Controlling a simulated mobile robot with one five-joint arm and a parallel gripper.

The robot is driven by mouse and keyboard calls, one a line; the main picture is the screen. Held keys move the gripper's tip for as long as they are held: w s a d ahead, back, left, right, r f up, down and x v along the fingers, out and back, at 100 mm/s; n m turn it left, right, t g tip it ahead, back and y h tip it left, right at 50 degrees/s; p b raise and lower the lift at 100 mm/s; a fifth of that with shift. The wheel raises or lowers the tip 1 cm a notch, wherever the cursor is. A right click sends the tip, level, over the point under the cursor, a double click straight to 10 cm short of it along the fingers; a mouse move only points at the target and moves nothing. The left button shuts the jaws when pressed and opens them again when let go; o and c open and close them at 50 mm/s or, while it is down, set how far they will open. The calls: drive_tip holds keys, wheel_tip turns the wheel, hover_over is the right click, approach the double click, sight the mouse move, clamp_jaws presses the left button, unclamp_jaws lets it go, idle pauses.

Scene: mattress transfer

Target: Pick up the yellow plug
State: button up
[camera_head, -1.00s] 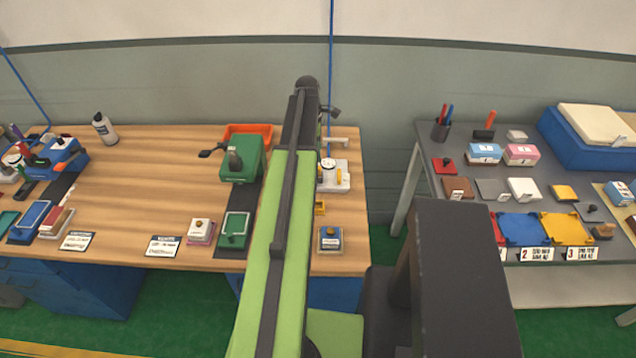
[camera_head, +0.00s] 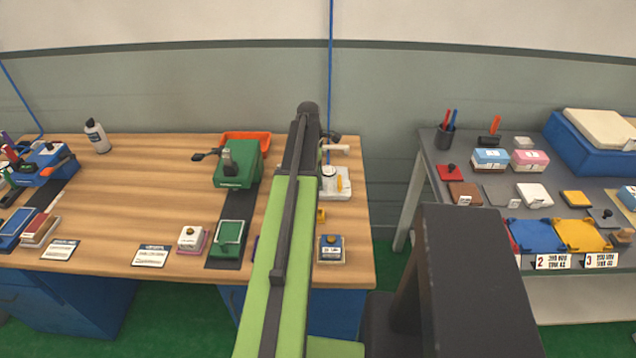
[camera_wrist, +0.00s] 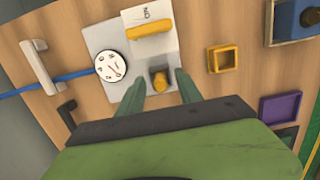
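The yellow plug (camera_wrist: 159,79) is a short yellow piece with a darker rounded top, on a grey plate (camera_wrist: 104,40) in the wrist view. My gripper (camera_wrist: 160,80) is open, with its two grey-green fingers on either side of the plug. I cannot tell whether the fingers touch it. In the head view, my arm covers my gripper. The white fixture (camera_head: 334,188) with a round dial shows just right of my arm there, with a bit of yellow on it.
Beside the plug are a yellow bar (camera_wrist: 150,30) on a white block, a dial (camera_wrist: 110,66), a white handle (camera_wrist: 40,66) and a yellow square socket (camera_wrist: 222,59). A blue cord (camera_wrist: 62,79) runs to the dial. A green machine (camera_head: 237,168) stands left of my arm.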

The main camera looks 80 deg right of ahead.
clamp_jaws()
